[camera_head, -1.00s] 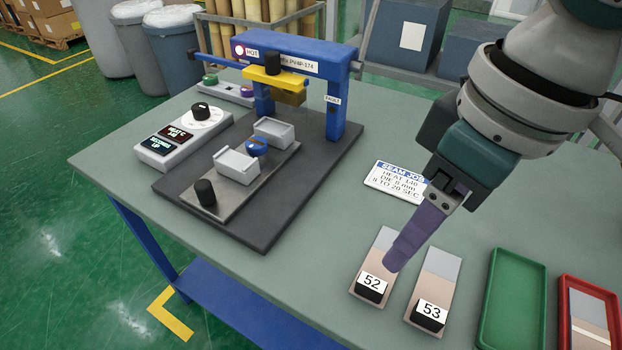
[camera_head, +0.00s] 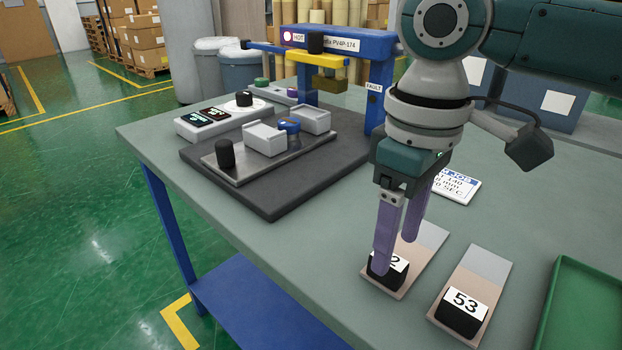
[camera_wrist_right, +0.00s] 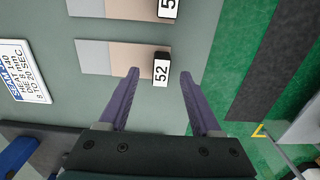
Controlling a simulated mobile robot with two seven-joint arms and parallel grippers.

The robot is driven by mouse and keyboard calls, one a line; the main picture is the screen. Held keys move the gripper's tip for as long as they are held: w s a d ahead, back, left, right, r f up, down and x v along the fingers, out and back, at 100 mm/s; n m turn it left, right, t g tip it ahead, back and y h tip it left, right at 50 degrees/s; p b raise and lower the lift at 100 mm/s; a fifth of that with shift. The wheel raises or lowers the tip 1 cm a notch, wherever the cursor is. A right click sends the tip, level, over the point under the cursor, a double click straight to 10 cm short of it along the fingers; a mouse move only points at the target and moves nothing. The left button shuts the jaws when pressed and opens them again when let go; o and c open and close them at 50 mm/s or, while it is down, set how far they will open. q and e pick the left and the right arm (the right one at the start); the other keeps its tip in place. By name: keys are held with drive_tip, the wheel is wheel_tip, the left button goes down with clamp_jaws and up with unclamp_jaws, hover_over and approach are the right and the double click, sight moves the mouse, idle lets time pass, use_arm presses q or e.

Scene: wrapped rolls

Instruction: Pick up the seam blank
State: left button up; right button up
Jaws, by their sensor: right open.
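Two flat two-tone seam blanks lie side by side on the bench, each with a black block and a white number label at its near end. Blank 52 (camera_head: 424,243) is partly hidden by my right gripper (camera_head: 396,257); its label is half covered. In the right wrist view, the block of blank 52 (camera_wrist_right: 161,71) appears between the tips of my open right gripper (camera_wrist_right: 160,76), with nothing held. Whether the fingers touch it cannot be told. Blank 53 (camera_head: 487,267) lies to the right, clear of the gripper. My left gripper is not in view.
A grey-green bench (camera_head: 300,235) carries a blue sealing press (camera_head: 352,42) on a dark base plate at the left. A job card (camera_head: 459,189) lies behind the gripper. A green tray (camera_head: 585,310) stands to the right of blank 53. The bench's front edge is close.

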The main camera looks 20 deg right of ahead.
drive_tip(key=f, duration=0.4)
drive_tip(key=shift+w+a+b, duration=0.1)
drive_tip(key=shift+a+b, duration=0.1)
drive_tip(key=shift+b, duration=0.15)
clamp_jaws()
